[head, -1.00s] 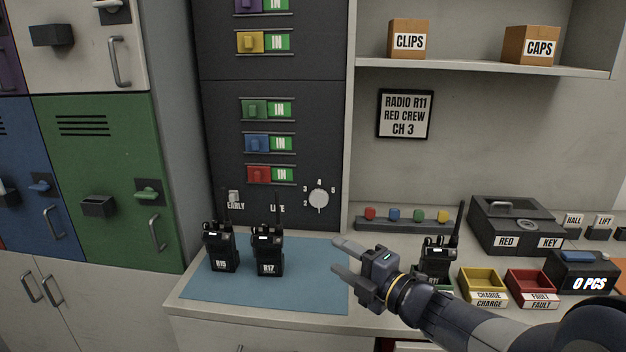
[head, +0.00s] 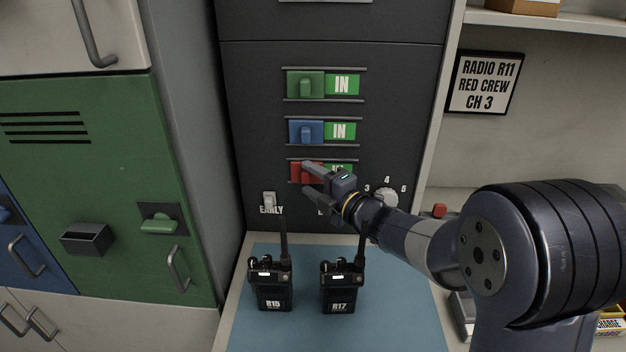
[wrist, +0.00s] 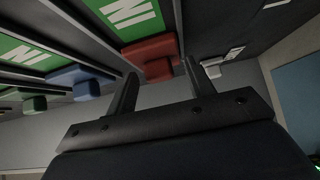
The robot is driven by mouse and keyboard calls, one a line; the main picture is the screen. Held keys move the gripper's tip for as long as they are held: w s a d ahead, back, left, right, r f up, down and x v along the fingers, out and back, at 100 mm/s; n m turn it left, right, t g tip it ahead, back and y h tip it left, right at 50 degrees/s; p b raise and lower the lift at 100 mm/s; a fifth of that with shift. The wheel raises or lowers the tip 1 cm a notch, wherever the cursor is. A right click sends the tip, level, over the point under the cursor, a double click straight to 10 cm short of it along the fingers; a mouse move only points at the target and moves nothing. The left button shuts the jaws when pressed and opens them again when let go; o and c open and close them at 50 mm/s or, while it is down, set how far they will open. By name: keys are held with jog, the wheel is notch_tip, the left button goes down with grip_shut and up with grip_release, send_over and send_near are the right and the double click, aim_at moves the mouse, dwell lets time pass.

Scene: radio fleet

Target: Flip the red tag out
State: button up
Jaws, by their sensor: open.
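The red tag (head: 298,172) sits at the left of the lowest slot on the dark panel, with a green IN label (head: 341,168) beside it, partly hidden by my gripper. My gripper (head: 308,180) is open in front of the red tag in the head view. In the wrist view the red tag (wrist: 150,50) lies beyond my open fingers (wrist: 160,88), its knob between the two fingertips in the picture. I cannot tell whether the fingers touch it.
Blue (head: 305,132) and green (head: 305,84) tags with IN labels sit above. A white switch (head: 269,200) and a dial (head: 385,198) flank the arm. Radios R15 (head: 272,286) and R17 (head: 341,285) stand on the blue mat (head: 385,320) below.

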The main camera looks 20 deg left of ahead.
jog(key=shift+d, duration=0.1)
jog(key=shift+c, duration=0.3)
grip_shut()
jog(key=w+d+b, duration=0.1)
jog(key=d, duration=0.6)
jog(key=shift+w+b, duration=0.3)
jog(key=shift+b, duration=0.1)
jog(key=shift+o, duration=0.3)
grip_release()
jog(key=shift+d, duration=0.15)
